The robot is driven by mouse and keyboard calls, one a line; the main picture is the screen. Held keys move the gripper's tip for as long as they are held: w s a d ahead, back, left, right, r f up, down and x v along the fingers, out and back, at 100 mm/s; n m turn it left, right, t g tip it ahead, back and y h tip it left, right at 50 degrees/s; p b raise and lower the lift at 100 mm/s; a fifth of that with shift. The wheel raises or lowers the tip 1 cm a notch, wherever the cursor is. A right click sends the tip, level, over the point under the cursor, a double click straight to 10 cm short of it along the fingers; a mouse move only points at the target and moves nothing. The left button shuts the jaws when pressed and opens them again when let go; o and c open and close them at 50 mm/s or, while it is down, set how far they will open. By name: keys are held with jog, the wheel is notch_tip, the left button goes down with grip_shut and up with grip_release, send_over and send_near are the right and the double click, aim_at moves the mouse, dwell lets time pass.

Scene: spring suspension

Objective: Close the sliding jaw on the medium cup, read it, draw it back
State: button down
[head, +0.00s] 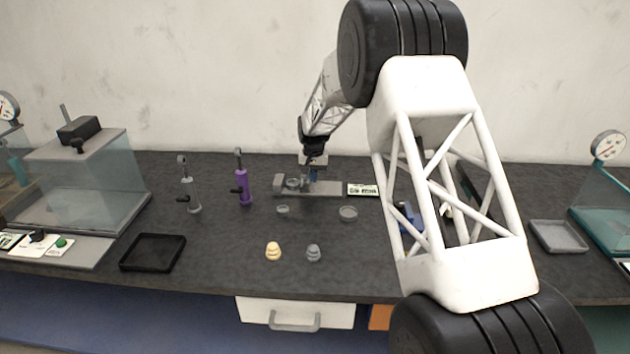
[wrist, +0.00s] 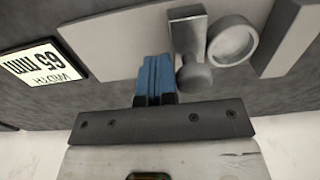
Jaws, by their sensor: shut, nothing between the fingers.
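The measuring gauge is a grey bed (head: 325,188) with a fixed jaw (head: 278,184) at its left end in the head view. The medium cup (wrist: 233,42) lies between the fixed jaw (wrist: 290,40) and the sliding jaw (wrist: 187,30), which has a round knob (wrist: 193,75). The sliding jaw is against or very near the cup; I cannot tell if both jaws touch it. The display (wrist: 42,63) reads WIDTH 65 mm. My gripper (wrist: 155,75) has blue fingertips, shut and empty, close beside the knob on the side away from the cup. It also shows in the head view (head: 313,175).
A smaller cup (head: 283,209) and a wider one (head: 348,213) stand in front of the gauge. Yellow (head: 273,251) and grey (head: 313,253) weights are nearer the edge. A purple pump-like device (head: 243,184) stands left. A black tray (head: 153,252) and a grey tray (head: 557,237) flank the bench.

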jog(key=shift+a, duration=0.9)
dwell(0.9)
jog(key=shift+d, duration=0.45)
dwell(0.4)
jog(key=shift+r, duration=0.1)
notch_tip(320, 180, up, 7)
dwell(1.2)
dwell(0.3)
